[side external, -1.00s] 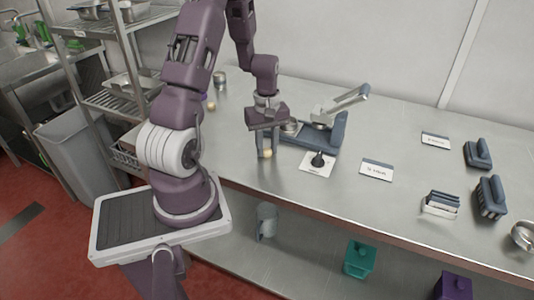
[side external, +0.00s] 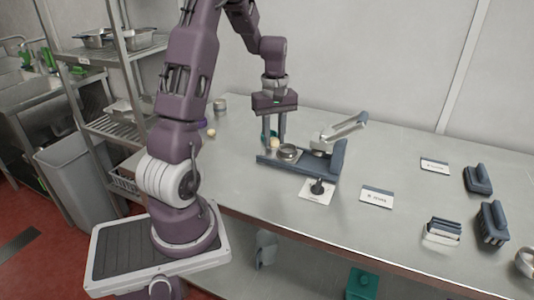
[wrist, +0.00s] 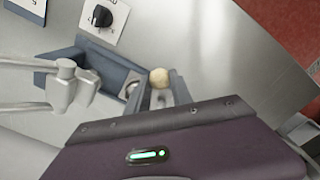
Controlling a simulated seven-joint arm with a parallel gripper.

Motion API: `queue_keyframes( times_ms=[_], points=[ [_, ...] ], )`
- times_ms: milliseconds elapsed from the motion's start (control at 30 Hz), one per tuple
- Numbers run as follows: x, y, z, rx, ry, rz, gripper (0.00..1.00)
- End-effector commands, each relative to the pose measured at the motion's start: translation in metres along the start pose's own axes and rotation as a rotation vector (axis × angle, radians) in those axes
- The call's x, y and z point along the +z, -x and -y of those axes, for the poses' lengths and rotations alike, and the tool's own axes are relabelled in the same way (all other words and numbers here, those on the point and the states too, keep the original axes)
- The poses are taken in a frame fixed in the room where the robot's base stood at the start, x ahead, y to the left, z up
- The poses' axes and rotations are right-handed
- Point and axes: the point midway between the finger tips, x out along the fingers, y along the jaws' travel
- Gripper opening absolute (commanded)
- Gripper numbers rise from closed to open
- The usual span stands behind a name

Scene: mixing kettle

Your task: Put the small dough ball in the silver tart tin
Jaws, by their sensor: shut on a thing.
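A small cream dough ball (side external: 274,143) is held between the fingertips of my gripper (side external: 277,147). The ball also shows in the wrist view (wrist: 160,78), between the two finger ends (wrist: 163,84). A round silver tin (side external: 288,151) sits on the blue-grey base of a lever press, just right of my fingers in the side view. It is partly hidden behind a finger in the wrist view (wrist: 132,88). The ball looks above the left end of the press base, beside the tin; its exact height is hard to tell.
The lever press (side external: 335,140) has a raised grey arm right of the tin. A black knob on a white plate (side external: 317,188) lies in front. A teal round thing (side external: 266,134) is partly hidden behind my fingers. Another pale ball (side external: 211,132) and a can (side external: 220,105) stand left.

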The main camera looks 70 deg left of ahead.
Motion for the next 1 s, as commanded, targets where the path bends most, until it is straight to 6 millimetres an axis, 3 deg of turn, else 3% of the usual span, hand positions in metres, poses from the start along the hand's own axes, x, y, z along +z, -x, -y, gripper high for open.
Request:
queue_keyframes(
  times_ms=[100,300,700,1000],
  points=[
    [-0.03,-0.003,-0.032,0.001,0.0,-0.001,0.0],
    [-0.058,-0.006,-0.065,0.0,-0.004,0.001,0.0],
    [-0.059,-0.043,-0.068,0.0,-0.004,0.002,0.0],
    [-0.06,-0.048,-0.068,0.002,-0.004,0.001,0.0]
  ],
)
